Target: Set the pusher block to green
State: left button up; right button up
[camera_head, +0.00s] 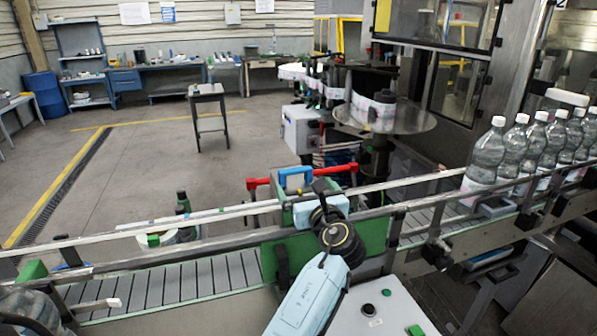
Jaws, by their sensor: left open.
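A green block assembly (283,196) with a blue handle (294,173) on top stands over the conveyor near the picture's middle. Red-ended bars (258,183) stick out on both sides of it. I cannot tell for certain whether this is the pusher block. My left gripper (322,187) is open beside the blue handle, at its right. Its dark fingers are small and partly overlap the assembly, so contact cannot be told. My light blue left arm hides part of the green plate (373,244) in front. My right gripper is not in view.
The slatted conveyor (182,284) with metal guide rails crosses the view. Several clear bottles (488,150) stand on it at the right. A control box (382,312) with a green button is at the bottom. Label reels (372,110) and open floor (150,170) lie behind.

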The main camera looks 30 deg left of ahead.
aim_at(297, 172)
pick_arm(q)
jog(key=b+x, duration=0.1)
jog(key=x, duration=0.1)
jog(key=b+x, duration=0.1)
jog(key=x, duration=0.1)
jog(key=b+x, duration=0.2)
jog(key=x, duration=0.1)
jog(key=shift+w+d+f, duration=0.2)
jog(key=shift+f, duration=0.05)
jog(key=shift+w+a, duration=0.35)
jog(key=shift+a, duration=0.15)
jog(key=shift+w+a+r+b, duration=0.1)
jog(key=shift+w+r+b, duration=0.05)
jog(key=shift+b, duration=0.15)
jog(key=c, duration=1.3)
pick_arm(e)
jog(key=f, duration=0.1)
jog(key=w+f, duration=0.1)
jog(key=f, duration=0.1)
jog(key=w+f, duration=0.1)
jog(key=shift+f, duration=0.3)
